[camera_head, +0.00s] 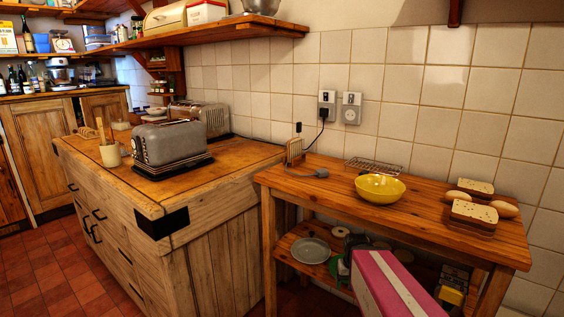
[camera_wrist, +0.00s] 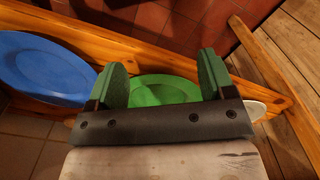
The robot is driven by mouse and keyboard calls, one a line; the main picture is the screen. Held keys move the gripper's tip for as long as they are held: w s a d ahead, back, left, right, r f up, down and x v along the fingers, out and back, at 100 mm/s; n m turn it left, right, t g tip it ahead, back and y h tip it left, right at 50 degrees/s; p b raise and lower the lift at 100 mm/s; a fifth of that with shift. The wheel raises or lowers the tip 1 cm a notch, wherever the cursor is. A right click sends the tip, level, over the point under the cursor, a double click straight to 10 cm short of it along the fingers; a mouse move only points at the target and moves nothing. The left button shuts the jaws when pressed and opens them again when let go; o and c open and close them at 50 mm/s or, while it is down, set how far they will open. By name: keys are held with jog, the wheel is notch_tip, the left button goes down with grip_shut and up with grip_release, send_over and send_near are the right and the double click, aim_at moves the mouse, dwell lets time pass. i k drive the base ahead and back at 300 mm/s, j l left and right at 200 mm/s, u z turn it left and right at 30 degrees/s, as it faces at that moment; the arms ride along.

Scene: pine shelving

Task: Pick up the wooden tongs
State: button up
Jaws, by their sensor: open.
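No tongs can be made out for certain. In the head view, a small pale pot (camera_head: 110,156) on the wooden counter holds an upright wooden utensil (camera_head: 100,130), too small to tell whether it is the tongs. A pale wooden item (camera_head: 86,132) lies behind it, also unclear. My gripper (camera_wrist: 165,78) is open in the wrist view, its two green-padded fingers apart with nothing between them. It points down over a green plate (camera_wrist: 165,90).
A toaster (camera_head: 170,142) stands on the counter (camera_head: 230,164) beside the pot. The side table (camera_head: 325,187) carries a yellow bowl (camera_head: 380,188) and bread (camera_head: 474,213). A blue plate (camera_wrist: 45,70) lies left of the green one. Tiled floor (camera_head: 45,265) is open at left.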

aim_at(99, 120)
jog(key=k+j, duration=0.1)
jog(key=j, duration=0.4)
jog(key=k+j+z, duration=0.15)
jog(key=j, duration=0.35)
jog(key=k+j, duration=0.1)
jog(key=j, duration=0.4)
jog(key=k+j+z, duration=0.15)
jog(key=j, duration=0.35)
jog(key=k+j, duration=0.15)
jog(key=j, duration=0.35)
jog(key=k+j+z, duration=0.1)
jog(key=j, duration=0.4)
jog(key=k+j+z, duration=0.1)
jog(key=j, duration=0.35)
jog(key=k+j, duration=0.3)
jog(key=j, duration=0.15)
jog(key=j+z, duration=0.5)
jog(key=j, duration=2.1)
jog(key=i+j+z, duration=0.1)
jog(key=j, duration=0.3)
jog(key=i+j, duration=0.1)
jog(key=j, duration=0.3)
jog(key=i+j+z, duration=0.15)
jog(key=j, duration=0.7)
jog(key=j+z, duration=0.4)
jog(key=k+j, duration=0.25)
jog(key=z, duration=0.05)
